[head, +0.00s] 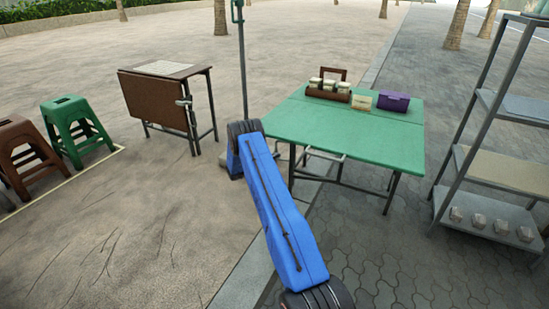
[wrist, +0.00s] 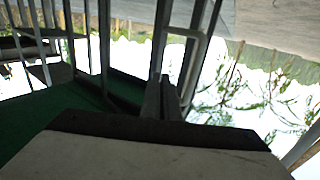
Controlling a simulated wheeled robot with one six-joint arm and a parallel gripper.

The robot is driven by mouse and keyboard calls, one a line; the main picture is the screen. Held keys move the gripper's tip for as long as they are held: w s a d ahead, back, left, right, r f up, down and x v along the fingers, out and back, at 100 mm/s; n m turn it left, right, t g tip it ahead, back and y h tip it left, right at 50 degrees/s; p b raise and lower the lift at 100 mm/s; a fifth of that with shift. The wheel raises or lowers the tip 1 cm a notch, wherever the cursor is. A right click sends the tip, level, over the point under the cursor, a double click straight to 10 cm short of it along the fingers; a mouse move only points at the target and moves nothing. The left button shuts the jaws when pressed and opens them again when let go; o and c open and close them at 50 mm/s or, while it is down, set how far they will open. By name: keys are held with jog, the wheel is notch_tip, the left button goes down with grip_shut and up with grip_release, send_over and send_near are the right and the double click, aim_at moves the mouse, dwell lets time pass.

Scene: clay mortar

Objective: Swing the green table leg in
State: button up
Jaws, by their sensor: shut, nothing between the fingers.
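The green folding table (head: 345,140) stands upright on the pavement at the centre right in the head view. Its dark metal legs (head: 392,190) are down, and a pale bent tube (head: 325,154) shows under its near left edge. The wrist view is upside down and looks along the green underside (wrist: 60,115), where metal leg tubes (wrist: 158,55) run away from the top. My gripper (wrist: 160,128) fills the bottom of that view as a pale body with a dark edge. It is shut and empty. I cannot tell whether it touches a leg.
A wooden holder with jars (head: 328,93), a small cream box (head: 361,102) and a purple box (head: 394,102) sit on the green table's far end. A metal shelf (head: 462,158) stands close on the right. A brown folding table (head: 150,99) and stools (head: 75,125) stand left.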

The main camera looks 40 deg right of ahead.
jog(key=o, duration=0.5)
jog(key=shift+o, duration=0.2)
jog(key=w+a, duration=0.2)
jog(key=a, duration=1.5)
jog(key=shift+w+a, duration=0.15)
